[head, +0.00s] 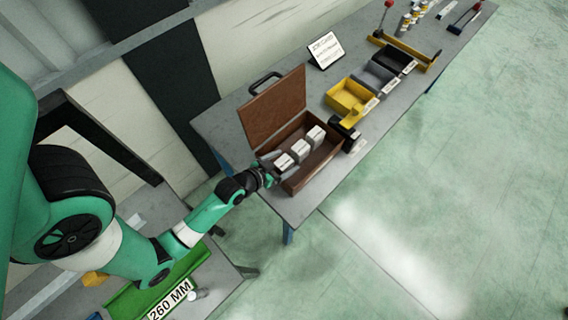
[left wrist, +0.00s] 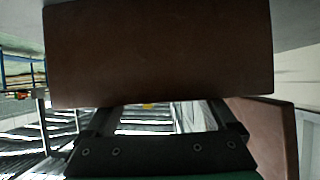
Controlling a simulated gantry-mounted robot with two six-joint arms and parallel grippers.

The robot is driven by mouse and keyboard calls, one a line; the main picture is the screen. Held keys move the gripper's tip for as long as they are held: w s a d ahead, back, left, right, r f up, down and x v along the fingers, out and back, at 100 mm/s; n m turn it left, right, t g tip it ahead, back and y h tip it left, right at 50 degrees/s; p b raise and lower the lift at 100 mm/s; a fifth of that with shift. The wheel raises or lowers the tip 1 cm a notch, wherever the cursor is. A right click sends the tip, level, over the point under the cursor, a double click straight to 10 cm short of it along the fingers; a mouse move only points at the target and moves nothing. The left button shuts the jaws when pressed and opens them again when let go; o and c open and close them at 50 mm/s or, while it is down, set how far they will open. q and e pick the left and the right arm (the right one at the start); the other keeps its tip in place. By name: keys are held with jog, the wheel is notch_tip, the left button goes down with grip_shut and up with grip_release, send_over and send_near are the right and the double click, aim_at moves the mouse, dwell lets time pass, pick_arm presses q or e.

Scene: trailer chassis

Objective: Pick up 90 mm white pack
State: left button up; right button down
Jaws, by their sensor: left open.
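Three white packs show in the head view, in a row inside an open brown box (head: 323,158): a near-left one (head: 284,161), a middle one (head: 300,151) and a far-right one (head: 316,134). Their sizes cannot be read. My left gripper (head: 272,172) is at the box's near-left end, close to the near-left pack. In the left wrist view, its jaws (left wrist: 165,106) are apart and no pack shows between them. A brown panel (left wrist: 158,50) fills the upper part of that view and hides what lies behind. My right gripper is in neither view.
The box's raised lid (head: 274,108) stands along its back side. A small black object (head: 345,134) sits just right of the box. Yellow (head: 349,97), grey and black trays stand farther along the grey bench (head: 222,120). A green tray (head: 125,303) is at lower left.

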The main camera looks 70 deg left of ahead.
aim_at(284, 162)
pick_arm(q)
grip_shut()
dwell(0.4)
jog(key=shift+r, duration=0.15)
jog(key=shift+r, duration=0.2)
notch_tip(284, 162, up, 2)
jog(key=shift+r+p, duration=0.25)
jog(key=shift+p, duration=0.45)
jog(key=w+d+r+p, duration=0.5)
jog(key=d+r+p, duration=0.2)
jog(key=d+r, duration=0.3)
jog(key=d, duration=0.3)
